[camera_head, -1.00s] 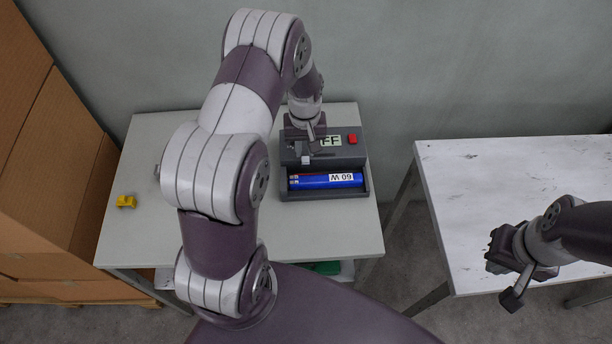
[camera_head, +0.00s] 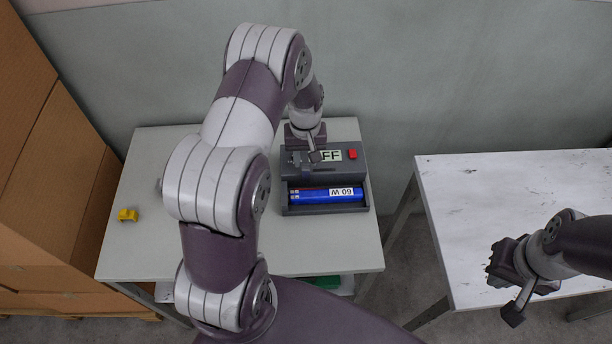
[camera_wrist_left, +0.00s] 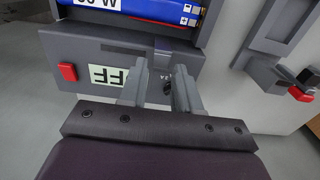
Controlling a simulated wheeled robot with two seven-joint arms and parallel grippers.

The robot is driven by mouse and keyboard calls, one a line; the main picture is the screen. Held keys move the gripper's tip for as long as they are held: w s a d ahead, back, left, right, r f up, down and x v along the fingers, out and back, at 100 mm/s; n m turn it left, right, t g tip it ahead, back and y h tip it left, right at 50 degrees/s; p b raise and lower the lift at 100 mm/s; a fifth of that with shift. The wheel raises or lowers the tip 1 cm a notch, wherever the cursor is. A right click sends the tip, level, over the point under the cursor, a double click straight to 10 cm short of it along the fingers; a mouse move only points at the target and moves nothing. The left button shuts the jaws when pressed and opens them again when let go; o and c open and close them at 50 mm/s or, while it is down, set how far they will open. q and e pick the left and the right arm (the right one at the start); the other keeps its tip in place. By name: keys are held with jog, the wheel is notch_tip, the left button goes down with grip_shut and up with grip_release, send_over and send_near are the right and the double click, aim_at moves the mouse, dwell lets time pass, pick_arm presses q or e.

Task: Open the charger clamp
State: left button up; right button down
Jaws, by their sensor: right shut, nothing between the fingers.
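The charger (camera_head: 350,170) is a dark grey box on the left table, with a red button (camera_head: 352,154), a label showing "FF" and a blue battery (camera_head: 325,194) in its front bay. My left gripper (camera_head: 305,160) is over the charger's back left part. In the left wrist view, its two fingers (camera_wrist_left: 160,88) stand apart, with a small dark part visible between them. A grey bar-like piece (camera_wrist_left: 172,52) lies just beyond the fingertips; I cannot tell whether they touch it. The clamp is largely hidden. My right gripper (camera_head: 493,266) is over the right table, shut and empty.
A small yellow object (camera_head: 127,215) lies on the left table (camera_head: 130,250). A grey fixture (camera_wrist_left: 285,30) and red and black pieces (camera_wrist_left: 300,92) show in the left wrist view. Cardboard boxes (camera_head: 50,190) stand at left. The white right table (camera_head: 480,190) looks bare.

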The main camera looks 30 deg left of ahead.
pick_arm(q)
notch_tip(320, 180, up, 6)
jog(key=p, duration=0.4)
dwell(0.3)
jog(key=s+d+r+m+t, duration=0.1)
jog(key=s+d+r+m, duration=0.5)
jog(key=s+d+r, duration=0.3)
jog(key=s+r, duration=0.3)
jog(key=s, duration=0.3)
jog(key=shift+s+d+r, duration=0.15)
jog(key=shift+s+r, duration=0.05)
jog(key=shift+r, duration=0.05)
jog(key=shift+s, duration=0.1)
